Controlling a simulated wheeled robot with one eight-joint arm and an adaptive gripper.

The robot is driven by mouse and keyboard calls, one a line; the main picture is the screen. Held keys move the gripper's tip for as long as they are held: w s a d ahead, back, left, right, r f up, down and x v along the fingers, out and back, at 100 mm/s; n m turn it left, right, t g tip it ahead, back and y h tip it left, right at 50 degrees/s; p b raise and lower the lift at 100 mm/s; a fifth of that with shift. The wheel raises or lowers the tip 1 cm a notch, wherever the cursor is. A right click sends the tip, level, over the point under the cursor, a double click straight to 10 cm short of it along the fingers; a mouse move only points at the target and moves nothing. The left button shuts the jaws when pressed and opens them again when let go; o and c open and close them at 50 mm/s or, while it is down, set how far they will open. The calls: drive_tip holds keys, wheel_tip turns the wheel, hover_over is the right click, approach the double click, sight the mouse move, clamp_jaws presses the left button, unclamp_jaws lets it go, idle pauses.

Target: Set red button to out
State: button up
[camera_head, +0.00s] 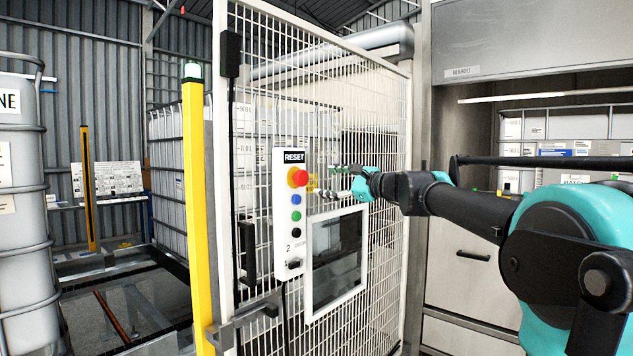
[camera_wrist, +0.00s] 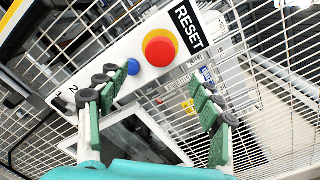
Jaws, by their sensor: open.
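The red button (camera_head: 298,177) is a round mushroom head on a yellow collar. It sits near the top of a white control panel (camera_head: 281,220), under the RESET label. In the wrist view the red button (camera_wrist: 159,50) lies ahead of the fingertips, between their lines. I cannot tell whether it is pushed in or out. My gripper (camera_head: 336,182) is to the right of the panel, in front of the mesh. In the wrist view my gripper (camera_wrist: 158,90) has its green-padded fingers spread wide, with nothing between them. The fingers appear apart from the button.
Blue (camera_head: 297,199), green (camera_head: 296,216) and black buttons sit below the red one. A white-framed screen (camera_head: 337,260) is mounted on the mesh gate. A yellow post (camera_head: 197,210) stands left of the panel. The wash cabinet (camera_head: 465,230) is at right.

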drive_tip(key=shift+v, duration=1.1)
drive_tip(key=shift+f, duration=0.1)
drive_tip(key=s+d+f+n+g+h, duration=0.25)
drive_tip(key=s+f+n, duration=0.3)
drive_tip(key=f, duration=0.95)
drive_tip(key=s+d+f+n+g+h, duration=0.15)
drive_tip(key=s+f+n+h, duration=0.35)
drive_tip(key=f, duration=1)
drive_tip(key=s+d+f+n+g+h, duration=0.1)
drive_tip(key=s+d+f+n+h, duration=0.1)
drive_tip(key=s+d+f, duration=0.3)
drive_tip(key=s+d+f+n+g+h, duration=0.1)
drive_tip(key=s+d+f, duration=0.3)
drive_tip(key=s+f, duration=0.4)
drive_tip(key=s+d+f+n+h, duration=0.3)
drive_tip(key=s+d+f, duration=0.2)
drive_tip(key=f, duration=0.6)
drive_tip(key=shift+s+d+f+g+h, duration=0.15)
drive_tip(key=shift+s+d+g+h, duration=0.25)
drive_tip(key=shift+s, duration=0.5)
